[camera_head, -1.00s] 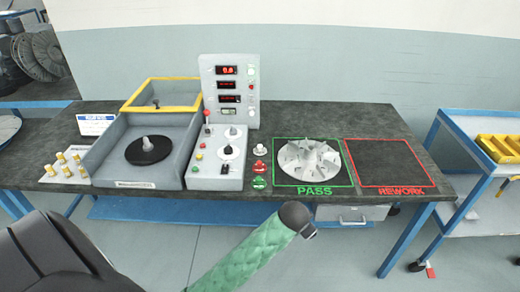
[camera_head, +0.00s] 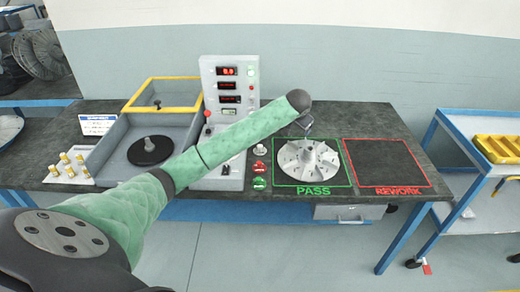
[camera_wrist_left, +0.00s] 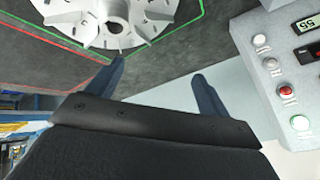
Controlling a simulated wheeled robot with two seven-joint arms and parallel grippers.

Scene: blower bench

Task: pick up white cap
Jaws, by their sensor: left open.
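The white cap (camera_head: 261,149) stands on the dark bench, left of the green PASS outline, behind a red cap (camera_head: 259,166) and a green cap (camera_head: 259,183). My left gripper (camera_head: 307,125) is above the back of the PASS area, to the right of and farther back than the white cap. In the left wrist view its two fingers (camera_wrist_left: 158,69) are apart with nothing between them. I cannot make out the white cap in that view. My right gripper is not in view.
A grey finned impeller (camera_head: 308,161) lies in the PASS outline, close to my left gripper. The red REWORK outline (camera_head: 385,139) is empty. A tall display panel (camera_head: 210,72) stands behind my left arm. A blue cart with a yellow bin (camera_head: 500,148) is at right.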

